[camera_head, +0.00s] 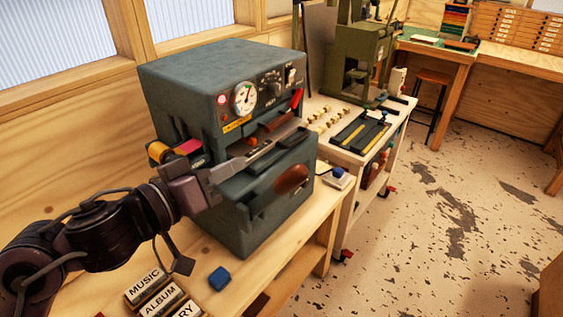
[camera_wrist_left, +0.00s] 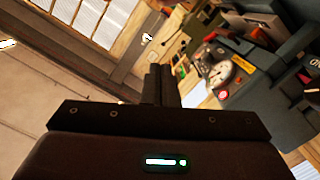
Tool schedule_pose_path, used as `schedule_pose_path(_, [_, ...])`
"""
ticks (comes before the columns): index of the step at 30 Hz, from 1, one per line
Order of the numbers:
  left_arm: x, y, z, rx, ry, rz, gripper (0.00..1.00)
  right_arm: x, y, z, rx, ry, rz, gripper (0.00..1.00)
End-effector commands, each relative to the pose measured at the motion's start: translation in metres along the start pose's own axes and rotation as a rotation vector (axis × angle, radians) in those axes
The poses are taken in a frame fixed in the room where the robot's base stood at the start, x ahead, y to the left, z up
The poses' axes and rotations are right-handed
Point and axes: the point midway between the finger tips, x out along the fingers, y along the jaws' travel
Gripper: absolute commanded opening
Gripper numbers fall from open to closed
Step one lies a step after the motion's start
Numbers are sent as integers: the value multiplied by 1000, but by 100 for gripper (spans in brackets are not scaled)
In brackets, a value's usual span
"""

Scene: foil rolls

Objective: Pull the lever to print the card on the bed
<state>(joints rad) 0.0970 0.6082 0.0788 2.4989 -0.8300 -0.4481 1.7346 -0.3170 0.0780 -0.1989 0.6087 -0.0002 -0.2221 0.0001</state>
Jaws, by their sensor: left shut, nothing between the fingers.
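A dark grey-blue foil press (camera_head: 200,75) stands on the wooden bench, with a round dial and knobs on its front. A brown wooden handle (camera_head: 291,179) is at its lower front and a red-tipped lever (camera_head: 297,98) is at its right side. My left gripper (camera_head: 262,150) is shut and empty, stretched across the press's front opening above the brown handle. In the left wrist view its shut fingers (camera_wrist_left: 161,82) are apart from the press's dial face (camera_wrist_left: 218,72). I cannot make out a card; the bed is largely hidden by the gripper.
A blue block (camera_head: 219,278) and lettered blocks (camera_head: 158,300) lie on the bench in front of the press. To the right stand a white side table (camera_head: 345,155) with foil tools and a green press (camera_head: 358,55). The speckled floor (camera_head: 460,210) is open.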

Motion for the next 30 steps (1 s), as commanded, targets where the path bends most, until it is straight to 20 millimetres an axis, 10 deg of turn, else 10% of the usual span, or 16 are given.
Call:
schedule_pose_path(16, [101, 2, -1, -1, -1, 1, 0, -10, 4, -28, -1, 40, 5, 44])
schedule_pose_path(30, [106, 0, 40, 1, -1, -1, 0, -4, 4, -18, -2, 26, 4, 44])
